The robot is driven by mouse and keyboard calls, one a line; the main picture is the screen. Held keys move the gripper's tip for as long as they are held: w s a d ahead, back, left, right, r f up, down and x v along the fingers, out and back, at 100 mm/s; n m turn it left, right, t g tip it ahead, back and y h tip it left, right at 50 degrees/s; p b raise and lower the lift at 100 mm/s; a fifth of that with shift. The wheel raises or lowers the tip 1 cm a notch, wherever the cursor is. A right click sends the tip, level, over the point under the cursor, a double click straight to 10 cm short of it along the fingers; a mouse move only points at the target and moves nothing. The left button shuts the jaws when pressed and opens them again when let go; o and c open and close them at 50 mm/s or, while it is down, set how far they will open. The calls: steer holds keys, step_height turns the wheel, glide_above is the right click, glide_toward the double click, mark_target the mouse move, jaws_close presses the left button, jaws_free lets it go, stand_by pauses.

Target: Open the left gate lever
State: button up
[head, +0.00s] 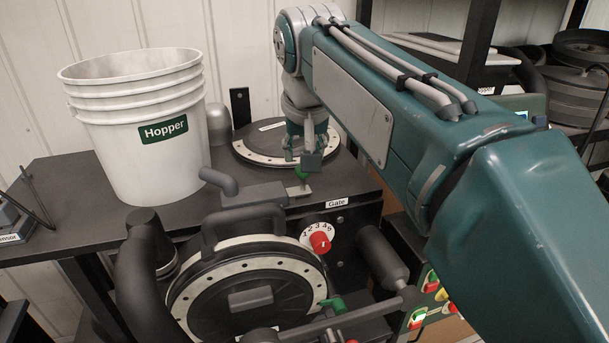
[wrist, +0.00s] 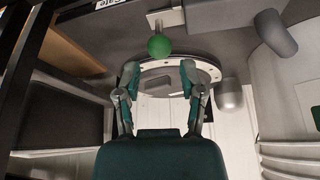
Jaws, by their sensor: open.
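A small green ball knob (head: 302,174) sits at the end of a grey gate piece (head: 262,194) on the black machine top, close to the white Gate label (head: 337,203). In the wrist view the green knob (wrist: 159,46) is centred near the top, on a short metal stem. My gripper (head: 306,158) points down just above and behind the knob. In the wrist view my gripper (wrist: 160,74) is open and empty, with one finger on each side and the knob beyond the fingertips. I cannot tell whether any finger touches it.
The white Hopper bucket (head: 135,128) stands at left. A grey bent pipe (head: 219,181) lies beside the gate. A round lid (head: 250,150) is behind my gripper. In front are a large drum lid (head: 215,307), a red-knobbed dial (head: 319,242) and a lower green handle (head: 334,304).

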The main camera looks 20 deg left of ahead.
mark_target(302, 179)
steer(key=x, duration=0.8)
steer(key=shift+w+f, duration=0.1)
steer(key=shift+w, duration=0.05)
jaws_close()
